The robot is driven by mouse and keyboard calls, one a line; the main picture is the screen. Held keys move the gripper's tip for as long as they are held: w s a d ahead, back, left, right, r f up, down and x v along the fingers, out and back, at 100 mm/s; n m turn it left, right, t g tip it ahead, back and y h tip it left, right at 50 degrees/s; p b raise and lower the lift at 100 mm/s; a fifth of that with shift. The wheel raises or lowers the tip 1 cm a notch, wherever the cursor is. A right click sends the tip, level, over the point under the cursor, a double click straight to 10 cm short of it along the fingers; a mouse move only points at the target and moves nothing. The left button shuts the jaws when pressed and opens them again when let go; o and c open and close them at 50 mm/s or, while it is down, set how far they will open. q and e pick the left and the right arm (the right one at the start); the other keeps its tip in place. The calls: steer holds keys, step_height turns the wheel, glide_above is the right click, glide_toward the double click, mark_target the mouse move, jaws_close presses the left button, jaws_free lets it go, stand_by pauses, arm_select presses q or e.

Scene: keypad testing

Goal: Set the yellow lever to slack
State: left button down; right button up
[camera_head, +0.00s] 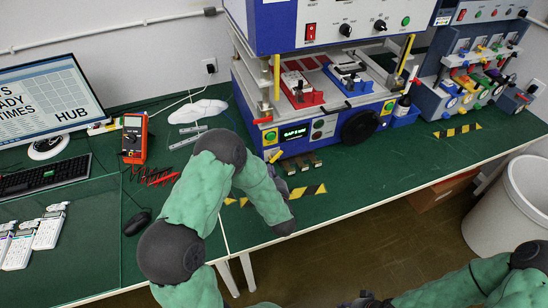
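The blue-and-white test machine (330,128) carries an upright yellow bar (277,78) at its left and a tilted yellow bar (405,54) at its right. A small slanted yellow piece (276,155) shows at its lower left, close beside my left wrist. I cannot tell which of these is the lever, and no slack mark is readable. My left arm bends over the table, its far end in front of the machine's lower left corner. The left fingers cannot be made out. My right arm is at the bottom right, with dark parts of its end at the lower edge.
A green lit display (294,132) and black knob (360,127) are on the machine's front. A red multimeter (134,138), keyboard (45,176) and monitor (48,101) are at left. Another machine (460,90) stands at right. The table's front right is clear; a bin (512,211) stands beyond its edge.

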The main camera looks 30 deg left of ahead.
arm_select(q)
steer(key=shift+w, duration=0.1)
steer(key=b+x, duration=0.1)
steer(key=x, duration=0.8)
steer(key=shift+w+a+f+b, duration=0.1)
steer(key=shift+a+b, duration=0.05)
steer(key=shift+b, duration=0.25)
steer(key=shift+w+d+f+b, duration=0.25)
steer(key=shift+w+f, duration=0.25)
steer(key=shift+w, duration=0.05)
steer(key=shift+w+d+f+b, duration=0.2)
steer(key=shift+w+d+f, duration=0.1)
steer(key=shift+w+f, duration=0.2)
steer(key=shift+w+d+f, duration=0.2)
steer(key=shift+w+f, duration=0.05)
steer(key=shift+f, duration=0.05)
